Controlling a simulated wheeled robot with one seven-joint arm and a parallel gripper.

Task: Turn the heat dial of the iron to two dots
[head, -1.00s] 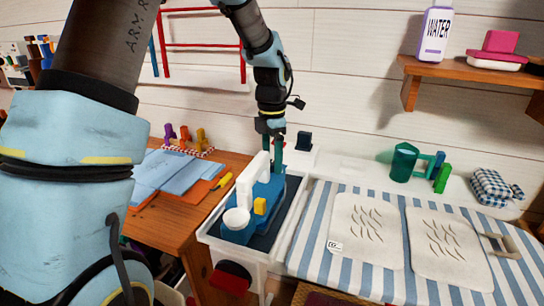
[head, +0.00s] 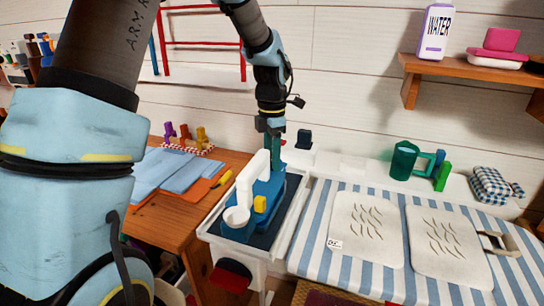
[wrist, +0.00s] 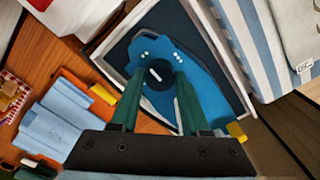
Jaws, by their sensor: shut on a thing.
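The blue iron (head: 268,193) stands in a dark-lined tray with a white rim (head: 297,205). It has a white handle (head: 258,168), a yellow part (head: 260,204) and a white round part (head: 237,216). In the wrist view, its black round heat dial (wrist: 158,82) has a white pointer line. White dot marks sit on the blue body (wrist: 205,85) near the dial, one group at its upper left and one at its upper right. My gripper (wrist: 158,74) points down with its green fingers on either side of the dial, shut on it. The fingers hide the dial's sides.
A striped ironing surface (head: 310,258) with pale cloths (head: 364,228) lies to the right. A wooden desk (head: 180,225) with blue papers (head: 190,172) is to the left. A green mug-like object (head: 403,160) stands behind. A wooden shelf (head: 470,77) is at upper right.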

